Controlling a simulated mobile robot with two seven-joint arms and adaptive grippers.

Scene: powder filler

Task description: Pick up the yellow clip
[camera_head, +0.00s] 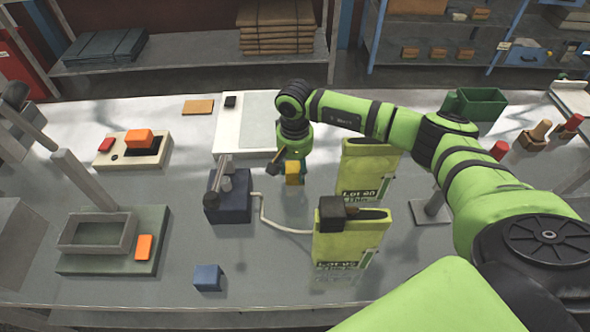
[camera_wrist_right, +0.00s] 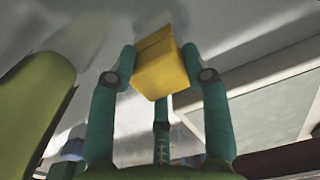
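The yellow clip (camera_head: 292,173) is a small block-like piece at the tip of my right gripper (camera_head: 290,162), near the middle of the table in the head view. In the right wrist view the yellow clip (camera_wrist_right: 160,68) sits between the green fingers of the right gripper (camera_wrist_right: 162,80). The fingers touch it on both sides, so the gripper is shut on it. The clip is slightly tilted in that view. Its height over the table is hard to tell. My left gripper is not in view.
Two yellow-green bags (camera_head: 368,170) (camera_head: 345,246) stand to the right; a dark clip (camera_head: 343,212) is on the front one. A dark blue lever device (camera_head: 228,202) with a pale cable stands close left. A blue block (camera_head: 208,277) lies in front. A grey tray (camera_head: 98,233) is left.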

